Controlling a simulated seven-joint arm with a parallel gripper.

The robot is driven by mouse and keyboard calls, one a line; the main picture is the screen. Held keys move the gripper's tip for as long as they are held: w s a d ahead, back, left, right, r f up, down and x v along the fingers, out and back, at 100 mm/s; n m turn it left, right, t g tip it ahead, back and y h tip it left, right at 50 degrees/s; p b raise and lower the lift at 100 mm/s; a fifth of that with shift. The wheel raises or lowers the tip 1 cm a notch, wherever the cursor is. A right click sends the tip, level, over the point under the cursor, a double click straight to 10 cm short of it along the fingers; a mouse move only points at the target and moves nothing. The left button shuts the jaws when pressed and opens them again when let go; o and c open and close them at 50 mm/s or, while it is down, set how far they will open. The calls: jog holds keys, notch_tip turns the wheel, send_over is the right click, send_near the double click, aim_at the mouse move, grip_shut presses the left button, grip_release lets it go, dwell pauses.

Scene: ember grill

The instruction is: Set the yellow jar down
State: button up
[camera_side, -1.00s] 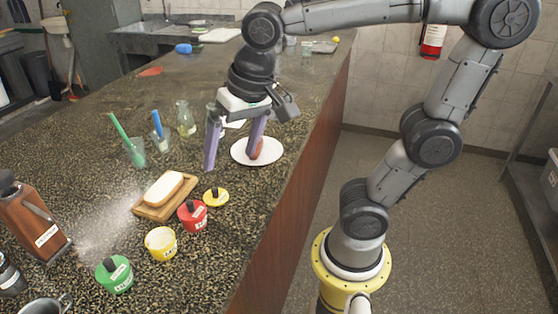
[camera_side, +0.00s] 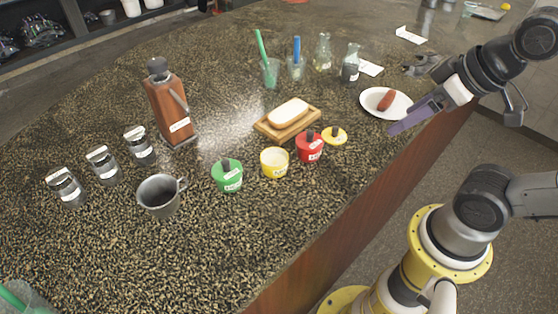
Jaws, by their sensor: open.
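The yellow jar (camera_side: 274,163) stands upright on the speckled counter, without its lid, between the green jar (camera_side: 228,176) and the red jar (camera_side: 309,147). A yellow lid with a dark knob (camera_side: 335,135) lies on the counter just right of the red jar. My gripper (camera_side: 408,98) is open and empty at the right edge of the counter, beside the white plate (camera_side: 370,103) and well away from the yellow jar. One purple finger shows clearly, pointing left; the other side of the gripper is less clear. A brown sausage (camera_side: 387,100) lies on the plate.
A bread loaf (camera_side: 288,112) sits on a wooden board (camera_side: 264,131) behind the jars. Left are a brown bottle (camera_side: 170,108), a metal mug (camera_side: 160,195) and several shakers (camera_side: 103,165). Glasses and flasks (camera_side: 323,55) stand at the back.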

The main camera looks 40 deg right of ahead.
aim_at(265, 159)
jog(key=w+a+r+m+t+y, duration=0.1)
jog(key=w+a+r+t, duration=0.15)
jog(key=w, duration=0.35)
jog(key=w+a+r+t+y, duration=0.1)
jog(key=w+a+t, duration=0.25)
jog(key=w, duration=0.25)
jog(key=s+a+f+n, duration=0.1)
jog(key=f, duration=0.3)
jog(key=s+a+f, duration=0.2)
jog(key=f, duration=0.2)
jog(key=s+a+f+n, duration=0.1)
jog(key=a+f, duration=0.1)
jog(key=f, duration=0.2)
jog(key=shift+s+a+f+n, duration=0.1)
jog(key=shift+s+f+n, duration=0.05)
jog(key=shift+s+n, duration=0.2)
jog(key=shift+s+a, duration=0.15)
jog(key=shift+a, duration=0.2)
jog(key=shift+a+r+x, duration=0.15)
jog(key=shift+x, duration=3.3)
jog(key=shift+a+r+x, duration=0.1)
jog(key=shift+a+x, duration=0.05)
jog(key=shift+x, duration=3.25)
jog(key=shift+c, duration=0.2)
